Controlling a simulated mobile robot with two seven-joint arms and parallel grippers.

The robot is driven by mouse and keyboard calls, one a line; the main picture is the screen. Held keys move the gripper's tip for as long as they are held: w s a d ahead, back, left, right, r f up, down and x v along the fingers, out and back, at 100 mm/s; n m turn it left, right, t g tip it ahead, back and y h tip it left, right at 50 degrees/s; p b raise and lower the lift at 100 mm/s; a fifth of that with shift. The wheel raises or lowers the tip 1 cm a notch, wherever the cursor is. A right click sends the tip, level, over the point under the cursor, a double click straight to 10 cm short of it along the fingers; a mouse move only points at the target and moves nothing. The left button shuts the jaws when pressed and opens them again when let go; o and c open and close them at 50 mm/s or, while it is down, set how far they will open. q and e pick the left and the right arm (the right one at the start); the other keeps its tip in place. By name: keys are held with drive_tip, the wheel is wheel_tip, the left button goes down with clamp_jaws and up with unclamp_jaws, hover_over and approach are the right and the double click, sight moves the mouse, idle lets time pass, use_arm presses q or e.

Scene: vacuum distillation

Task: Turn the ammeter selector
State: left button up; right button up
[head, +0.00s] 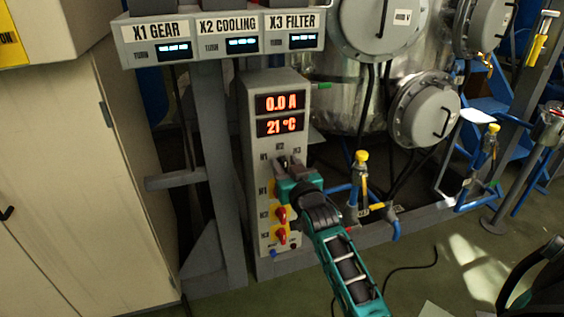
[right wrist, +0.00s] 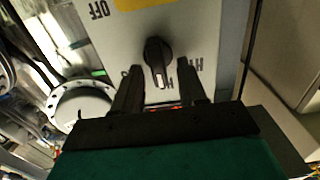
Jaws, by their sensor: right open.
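The ammeter selector (right wrist: 155,54) is a black knob on the grey panel in the right wrist view, which shows the panel upside down. Its pale mark points toward the middle H label, and OFF is printed on the opposite side. My right gripper (right wrist: 162,82) is open, its two dark fingers on either side of the knob's pointer end; I cannot tell whether they touch it. In the head view my right gripper (head: 288,169) is in front of the grey control box (head: 258,145), largely hiding the knob. My left gripper is not in view.
The box displays (head: 280,114) read 0.0 A and 21 °C. Red rotary switches (head: 280,214) on yellow plates sit below my right gripper. A beige cabinet (head: 65,170) stands left; a steel vessel (head: 335,95) and yellow-topped valves (head: 361,170) stand right.

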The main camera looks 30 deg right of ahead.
drive_tip(key=shift+r, duration=0.1)
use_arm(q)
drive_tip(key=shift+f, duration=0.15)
use_arm(e)
clamp_jaws()
idle(0.4)
drive_tip(key=shift+r+n+p, duration=0.1)
drive_tip(key=shift+n+p, duration=0.5)
drive_tip(key=shift+p, duration=0.05)
drive_tip(key=n+p, duration=0.2)
drive_tip(key=n, duration=0.1)
drive_tip(key=shift+a, duration=0.25)
drive_tip(key=n+p, duration=0.1)
drive_tip(key=n, duration=0.2)
drive_tip(key=shift+w+a, duration=0.1)
drive_tip(key=shift+a, duration=0.05)
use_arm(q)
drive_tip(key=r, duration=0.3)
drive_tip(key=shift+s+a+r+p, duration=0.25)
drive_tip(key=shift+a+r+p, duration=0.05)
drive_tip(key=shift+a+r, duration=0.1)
use_arm(e)
drive_tip(key=n, duration=0.2)
drive_tip(key=shift+a+f+n, duration=0.15)
drive_tip(key=shift+f+n, duration=0.15)
drive_tip(key=shift+n, duration=0.1)
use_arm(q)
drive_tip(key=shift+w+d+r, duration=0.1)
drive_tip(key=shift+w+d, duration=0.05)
